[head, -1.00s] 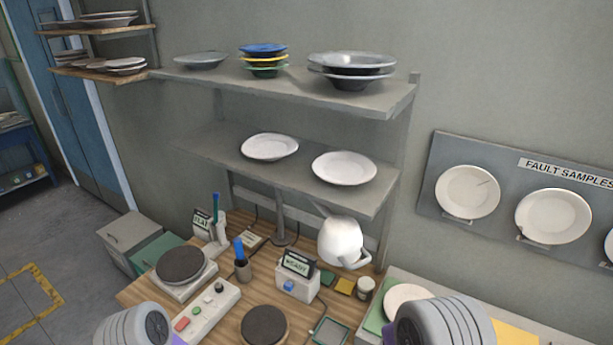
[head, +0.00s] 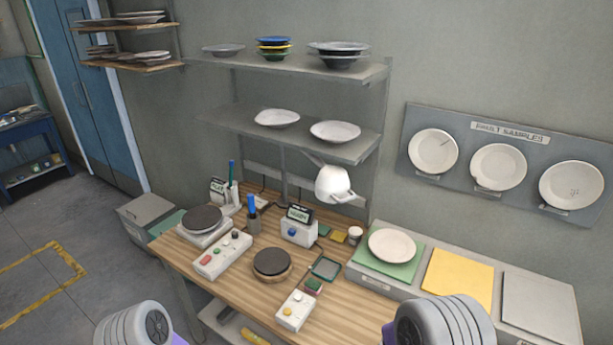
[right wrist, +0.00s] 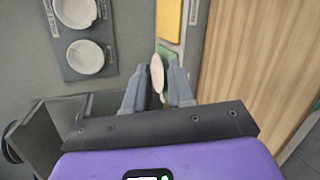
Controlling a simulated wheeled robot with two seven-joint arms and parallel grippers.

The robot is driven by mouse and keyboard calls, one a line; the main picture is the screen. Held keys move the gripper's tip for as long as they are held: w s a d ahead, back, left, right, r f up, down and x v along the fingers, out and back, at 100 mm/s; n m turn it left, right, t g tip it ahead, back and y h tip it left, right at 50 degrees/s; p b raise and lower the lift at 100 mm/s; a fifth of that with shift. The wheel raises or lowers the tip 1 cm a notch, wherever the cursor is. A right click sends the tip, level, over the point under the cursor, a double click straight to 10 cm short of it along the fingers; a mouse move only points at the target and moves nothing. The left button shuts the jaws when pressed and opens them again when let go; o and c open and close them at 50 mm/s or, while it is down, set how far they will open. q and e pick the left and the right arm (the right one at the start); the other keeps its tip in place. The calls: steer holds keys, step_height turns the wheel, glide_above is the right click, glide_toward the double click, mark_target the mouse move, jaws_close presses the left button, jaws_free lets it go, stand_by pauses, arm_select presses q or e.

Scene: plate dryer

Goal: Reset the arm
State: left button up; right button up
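My right gripper (right wrist: 158,88) shows in the right wrist view with its two fingers apart. The white plate (right wrist: 157,74) shows in the gap between them, lying beyond the fingers. In the head view this plate (head: 392,245) lies on the green pad (head: 372,270) at the right of the workbench, with no gripper near it. Grey ribbed parts of both my arms show at the bottom edge of the head view. Neither gripper shows there, and my left gripper is out of view.
The wooden workbench (head: 345,300) carries two dark round discs, a control box (head: 222,254) and a small button box (head: 295,310). A yellow pad (head: 458,280) and grey pad (head: 540,305) lie at right. Plates stand on shelves (head: 340,148). The floor at left is clear.

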steer(key=s+a+f+m+g+y+b, duration=0.2)
steer(key=a+f+m+y+b, duration=0.1)
steer(key=f, duration=0.6)
steer(key=s+a+f+m+g+y+b, duration=0.1)
steer(key=s+a+f+m+y+b, duration=0.15)
steer(key=f, duration=0.65)
steer(key=s+a+f+m+g+y+b, duration=0.2)
steer(key=s+a+f+m+y+b, duration=0.15)
steer(key=f, duration=0.55)
arm_select(q)
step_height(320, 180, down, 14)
steer(key=b, duration=0.5)
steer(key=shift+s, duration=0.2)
arm_select(e)
steer(key=s+a+f+m+g+y, duration=0.4)
steer(key=s+a+f+m+y, duration=0.1)
steer(key=s+f, duration=0.4)
steer(key=shift+s+a+f+m+g, duration=0.2)
steer(key=shift+s+a+m+g, duration=0.35)
steer(key=shift+a, duration=0.5)
steer(key=shift+s, duration=0.1)
